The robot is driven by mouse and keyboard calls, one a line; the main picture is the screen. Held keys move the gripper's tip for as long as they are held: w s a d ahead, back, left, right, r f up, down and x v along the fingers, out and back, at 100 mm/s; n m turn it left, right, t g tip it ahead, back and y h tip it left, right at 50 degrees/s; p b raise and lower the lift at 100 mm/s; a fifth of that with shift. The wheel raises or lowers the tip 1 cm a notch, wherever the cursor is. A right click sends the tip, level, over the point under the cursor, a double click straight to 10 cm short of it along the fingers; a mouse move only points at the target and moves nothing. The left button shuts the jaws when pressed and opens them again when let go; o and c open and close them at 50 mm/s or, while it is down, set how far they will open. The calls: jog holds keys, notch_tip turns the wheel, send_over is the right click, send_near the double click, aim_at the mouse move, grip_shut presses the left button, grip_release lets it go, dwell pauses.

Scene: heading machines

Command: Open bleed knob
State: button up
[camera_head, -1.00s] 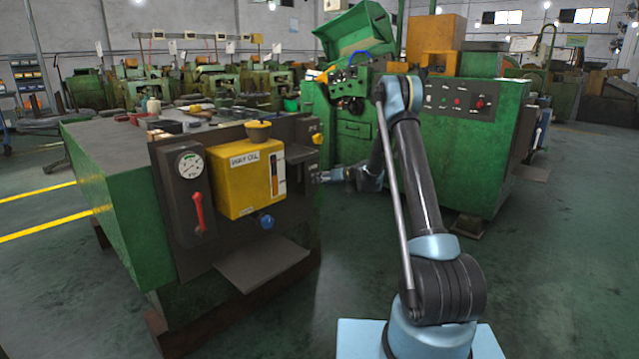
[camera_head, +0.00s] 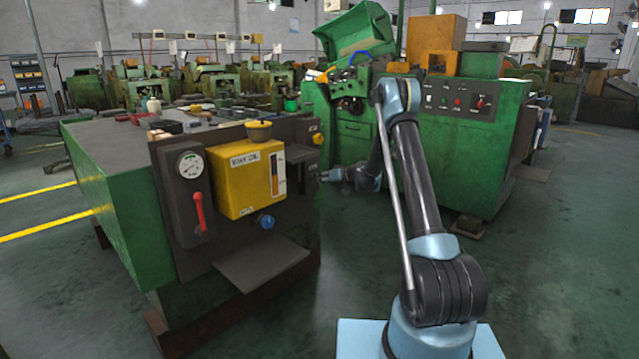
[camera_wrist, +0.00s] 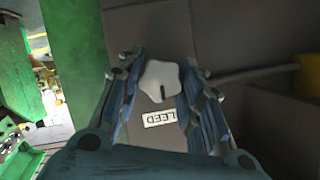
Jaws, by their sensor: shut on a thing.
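The bleed knob (camera_wrist: 160,81) is a pale grey, lobed knob with a dark mark on it, on a dark panel in the wrist view. A white label (camera_wrist: 160,118) with the letters "LEED" visible is beside it. My gripper (camera_wrist: 163,75) has its two blue fingers on either side of the knob and is shut on it. In the head view my gripper (camera_head: 325,177) is at the right end of the machine's dark front panel (camera_head: 185,160). The knob is too small to make out there.
A yellow oil box (camera_head: 240,180), a red lever (camera_head: 199,212) and a blue knob (camera_head: 266,222) are on the same panel, left of my gripper. A flat shelf (camera_head: 262,265) juts out below. A green machine (camera_head: 470,130) stands behind my arm. The floor at right is open.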

jog(key=shift+w+d, duration=0.1)
jog(key=shift+d, duration=0.05)
jog(key=m+g+y, duration=0.1)
jog(key=m+y, duration=0.1)
jog(key=m, duration=0.1)
jog(key=shift+w+d+f, duration=0.1)
jog(key=shift+d, duration=0.05)
jog(key=m, duration=0.2)
jog(key=m+y, duration=0.1)
jog(key=m, duration=0.1)
jog(key=shift+f+g+y, duration=0.1)
jog(key=shift+g+y, duration=0.2)
jog(key=shift+g, duration=0.1)
jog(key=m+y, duration=0.1)
jog(key=m, duration=0.2)
jog(key=shift+f+m+y, duration=0.1)
jog(key=shift+m+y, duration=0.3)
jog(key=shift+m+t+y, duration=0.4)
jog(key=shift+m+y, duration=0.2)
jog(key=shift+m, duration=1.3)
jog(key=o, duration=1.1)
